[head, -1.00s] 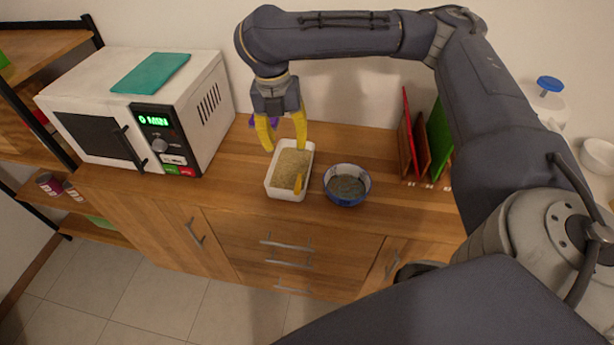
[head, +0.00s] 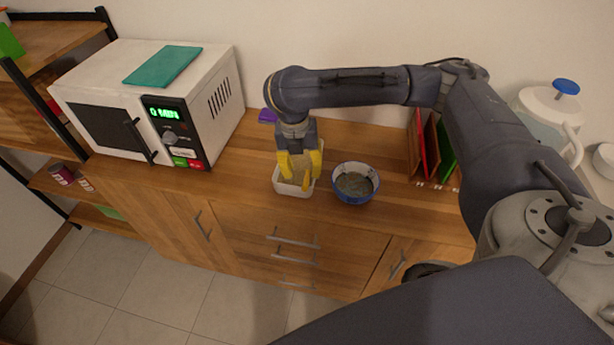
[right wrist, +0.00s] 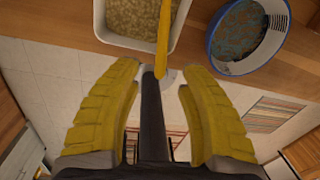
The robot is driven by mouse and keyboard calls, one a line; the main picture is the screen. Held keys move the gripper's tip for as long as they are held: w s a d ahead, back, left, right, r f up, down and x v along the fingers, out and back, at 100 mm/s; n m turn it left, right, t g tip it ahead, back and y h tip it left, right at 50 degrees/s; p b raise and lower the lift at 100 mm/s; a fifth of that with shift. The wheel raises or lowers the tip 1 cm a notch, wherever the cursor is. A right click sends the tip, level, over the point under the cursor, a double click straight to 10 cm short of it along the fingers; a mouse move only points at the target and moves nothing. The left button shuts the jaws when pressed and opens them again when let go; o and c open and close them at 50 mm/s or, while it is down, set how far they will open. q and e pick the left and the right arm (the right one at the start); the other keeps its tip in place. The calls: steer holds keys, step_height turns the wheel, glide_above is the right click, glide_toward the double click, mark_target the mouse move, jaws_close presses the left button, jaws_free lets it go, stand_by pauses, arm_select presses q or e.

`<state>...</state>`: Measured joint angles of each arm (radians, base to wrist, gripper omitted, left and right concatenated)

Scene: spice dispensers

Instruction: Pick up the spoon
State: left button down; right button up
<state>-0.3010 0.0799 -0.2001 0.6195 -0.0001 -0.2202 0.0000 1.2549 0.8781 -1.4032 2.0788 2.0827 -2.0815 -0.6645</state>
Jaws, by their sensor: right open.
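A yellow spoon (right wrist: 163,40) shows in the right wrist view, its handle sticking out over the near rim of a white rectangular container (right wrist: 101,22) filled with tan grains. In the head view the spoon (head: 306,183) is partly hidden by the gripper, and the container (head: 292,191) stands on the wooden counter. My right gripper (head: 300,178) is open, its yellow fingers pointing down over the container. My left gripper is not in view.
A blue-and-white bowl (head: 355,197) with greyish contents stands just right of the container. Red and green boards (head: 432,145) stand upright farther right. A white microwave (head: 150,110) with a teal board on top is at left.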

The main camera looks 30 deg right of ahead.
mark_target(305, 183)
steer(key=shift+s+d+f, duration=0.1)
steer(key=shift+d+f, duration=0.1)
steer(key=shift+f, duration=1.3)
steer(key=shift+s+d+f, duration=0.1)
steer(key=shift+d+f, duration=0.05)
steer(key=shift+f, duration=1.3)
steer(key=shift+c, duration=0.3)
jaws_close()
